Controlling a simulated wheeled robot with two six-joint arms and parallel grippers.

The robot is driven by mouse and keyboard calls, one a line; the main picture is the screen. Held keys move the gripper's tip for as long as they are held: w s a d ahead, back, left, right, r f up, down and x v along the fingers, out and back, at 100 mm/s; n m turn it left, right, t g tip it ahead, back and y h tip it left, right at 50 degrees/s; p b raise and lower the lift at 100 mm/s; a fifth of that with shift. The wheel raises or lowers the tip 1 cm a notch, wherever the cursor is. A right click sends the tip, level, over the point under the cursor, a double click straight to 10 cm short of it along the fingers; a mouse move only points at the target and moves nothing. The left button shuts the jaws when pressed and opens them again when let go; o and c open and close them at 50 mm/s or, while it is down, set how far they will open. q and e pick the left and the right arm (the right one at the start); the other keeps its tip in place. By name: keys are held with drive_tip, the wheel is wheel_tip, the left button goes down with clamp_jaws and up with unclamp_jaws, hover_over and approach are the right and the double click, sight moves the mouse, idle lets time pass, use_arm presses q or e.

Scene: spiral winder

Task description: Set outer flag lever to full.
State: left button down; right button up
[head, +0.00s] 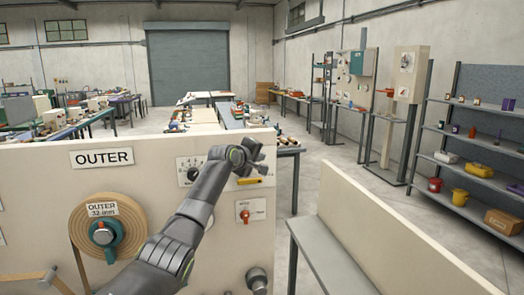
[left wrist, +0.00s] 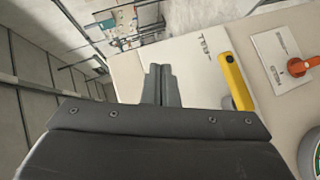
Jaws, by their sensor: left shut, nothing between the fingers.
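The cream panel marked OUTER (head: 101,157) stands in front of me. A yellow lever (head: 249,181) lies roughly level near the panel's upper right edge, just below my left gripper (head: 257,160). I take it for the flag lever; its label is too small to read. In the left wrist view the yellow lever (left wrist: 234,82) is to the right of my shut, empty fingers (left wrist: 162,86), with a clear gap in the picture. Small lettering (left wrist: 205,46) is printed beside it. My right gripper is not in view.
An orange knob on a white plate (head: 245,213) is below the yellow lever. A dial plate (head: 187,168) is partly hidden behind my arm. A tan roll with a teal hub (head: 104,236) is at left. Open floor and a low bench (head: 335,255) lie right of the panel.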

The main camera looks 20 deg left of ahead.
use_arm(q)
drive_tip(key=s+d+r+b, duration=0.2)
drive_tip(key=s+r, duration=0.1)
drive_tip(key=r, duration=0.1)
drive_tip(key=shift+s+d+r, duration=0.15)
drive_tip(key=shift+s, duration=0.2)
